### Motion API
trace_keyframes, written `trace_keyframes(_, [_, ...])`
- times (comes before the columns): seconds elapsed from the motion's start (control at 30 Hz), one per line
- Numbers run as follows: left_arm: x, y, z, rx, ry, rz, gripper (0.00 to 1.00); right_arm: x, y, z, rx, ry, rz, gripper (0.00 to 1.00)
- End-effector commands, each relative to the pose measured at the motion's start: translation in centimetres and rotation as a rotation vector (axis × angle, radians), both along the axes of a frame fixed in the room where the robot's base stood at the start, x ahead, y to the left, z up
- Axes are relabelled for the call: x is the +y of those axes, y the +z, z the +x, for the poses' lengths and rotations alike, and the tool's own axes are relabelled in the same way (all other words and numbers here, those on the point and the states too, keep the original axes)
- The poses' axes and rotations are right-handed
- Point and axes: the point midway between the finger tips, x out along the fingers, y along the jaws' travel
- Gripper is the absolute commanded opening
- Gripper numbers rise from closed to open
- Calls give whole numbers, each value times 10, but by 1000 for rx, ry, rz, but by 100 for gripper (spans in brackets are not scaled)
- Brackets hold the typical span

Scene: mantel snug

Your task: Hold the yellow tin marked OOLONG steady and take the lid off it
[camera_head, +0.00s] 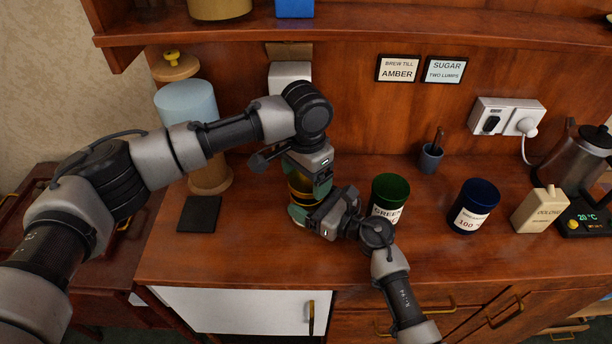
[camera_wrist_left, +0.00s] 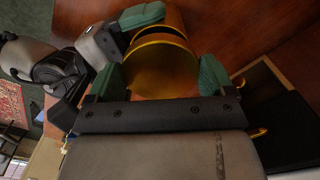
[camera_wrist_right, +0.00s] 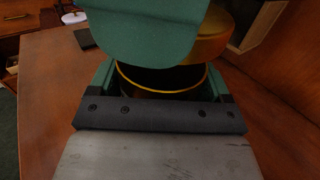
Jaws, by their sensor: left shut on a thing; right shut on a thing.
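The yellow tin (camera_head: 297,197) is upright on the wooden counter; its label is hidden. My right gripper (camera_head: 306,210) is shut around its body from the front. The gold lid (camera_wrist_left: 155,78) is between the fingers of my left gripper (camera_wrist_left: 160,78), which comes from above and is shut on it. In the right wrist view the tin's rim (camera_wrist_right: 160,92) shows with a dark opening, and the lid (camera_wrist_right: 208,42) is above it and offset. The lid looks apart from the tin at least on this side; the far side is hidden by a green finger.
A green tin (camera_head: 390,193) stands close on the right, then a blue tin (camera_head: 474,205), a cream pack (camera_head: 540,210) and a kettle (camera_head: 580,160). A dark mat (camera_head: 199,214) and a tall jar (camera_head: 187,103) are on the left. A shelf (camera_head: 400,20) overhangs the back.

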Motion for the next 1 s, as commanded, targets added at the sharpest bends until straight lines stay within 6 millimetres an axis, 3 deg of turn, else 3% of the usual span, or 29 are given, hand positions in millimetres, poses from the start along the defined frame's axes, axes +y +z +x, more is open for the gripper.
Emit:
trace_keyframes(0.17, [0,3,0,-1,0,-1,55,0,-1,0,1,0,-1,37])
trace_keyframes(0.5, [0,39,0,-1,0,-1,55,0,-1,0,1,0,0,37])
trace_keyframes(0.7, [0,40,0,0,0,0,55,0,-1,0,1,0,-1,37])
trace_keyframes(0.73, [0,40,0,0,0,0,55,0,-1,0,1,0,-1,84])
trace_keyframes(0.83, [0,40,0,0,0,0,55,0,-1,0,1,0,-1,99])
trace_keyframes(1.0, [0,40,0,0,0,0,55,0,0,0,1,0,-1,100])
